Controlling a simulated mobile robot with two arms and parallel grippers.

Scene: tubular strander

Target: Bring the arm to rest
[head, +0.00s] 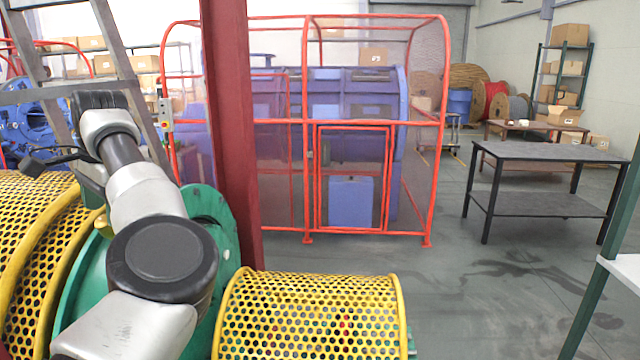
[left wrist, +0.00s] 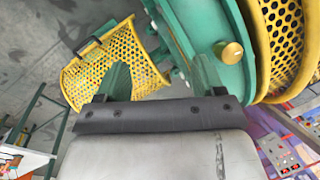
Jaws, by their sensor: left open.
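My left arm (head: 150,195) rises from the lower left of the head view, bent up over the green and yellow machine, its wrist raised near the left edge. My left gripper (left wrist: 161,76) shows in the left wrist view, its two greenish fingers apart with nothing between them. Beyond the fingers are a perforated yellow guard (left wrist: 100,70) and a green machine body (left wrist: 180,22) with a brass-coloured knob (left wrist: 230,51). In the head view I cannot make out the fingers clearly. My right gripper is in neither view.
A dark red post (head: 230,130) stands just right of my arm. A yellow perforated guard (head: 310,305) is low in front. Behind is a red-framed mesh cage (head: 435,150) around blue machinery. A dark table (head: 550,152) stands at right, with open floor (head: 480,300) before it.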

